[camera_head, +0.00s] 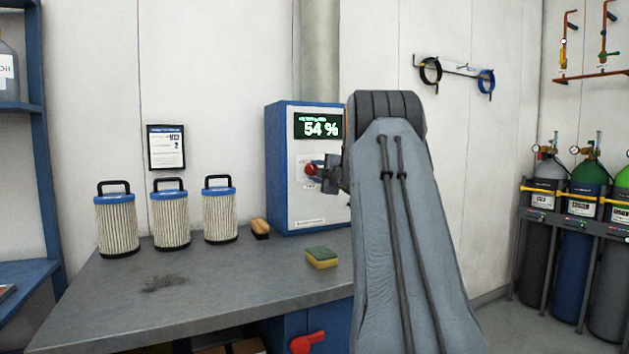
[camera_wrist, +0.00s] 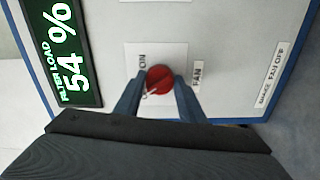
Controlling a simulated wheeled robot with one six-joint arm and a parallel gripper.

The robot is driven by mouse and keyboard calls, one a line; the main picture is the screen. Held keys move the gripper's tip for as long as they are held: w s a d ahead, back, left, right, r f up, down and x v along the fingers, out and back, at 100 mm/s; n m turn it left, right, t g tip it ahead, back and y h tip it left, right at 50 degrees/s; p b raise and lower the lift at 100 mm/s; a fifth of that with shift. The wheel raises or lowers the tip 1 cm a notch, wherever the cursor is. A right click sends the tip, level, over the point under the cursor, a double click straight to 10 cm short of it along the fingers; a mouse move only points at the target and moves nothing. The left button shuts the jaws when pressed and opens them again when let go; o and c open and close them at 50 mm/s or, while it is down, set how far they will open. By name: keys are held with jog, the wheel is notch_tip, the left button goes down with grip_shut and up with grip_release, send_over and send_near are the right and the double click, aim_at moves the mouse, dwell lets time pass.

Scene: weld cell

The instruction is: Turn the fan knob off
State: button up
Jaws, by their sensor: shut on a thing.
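The fan knob is red and round (camera_head: 311,169), on the white front of a blue-sided control box (camera_head: 277,170). In the wrist view the knob (camera_wrist: 160,79) sits on a white label plate, with "ON" readable above its left part and a "FAN" label to its right. A pale pointer mark on the knob points toward the lower left in that view. My gripper (camera_wrist: 160,88) is shut on the knob, one finger on each side. In the head view my gripper (camera_head: 325,172) is at the knob, partly hidden by my arm. Part of the plate's lettering is hidden.
The box display (camera_head: 318,127) reads 54 %. A red-handled lever (camera_head: 308,342) is below. Gas cylinders (camera_head: 577,240) stand at right.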

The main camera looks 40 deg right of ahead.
jog(key=shift+n+b, duration=0.65)
jog(key=shift+n, duration=0.15)
jog(key=o, duration=1)
jog(key=shift+o, duration=0.2)
jog(key=shift+s, duration=0.1)
jog(key=b+v, duration=0.1)
jog(key=v, duration=0.6)
jog(key=shift+s, duration=0.3)
jog(key=shift+s+a, duration=0.1)
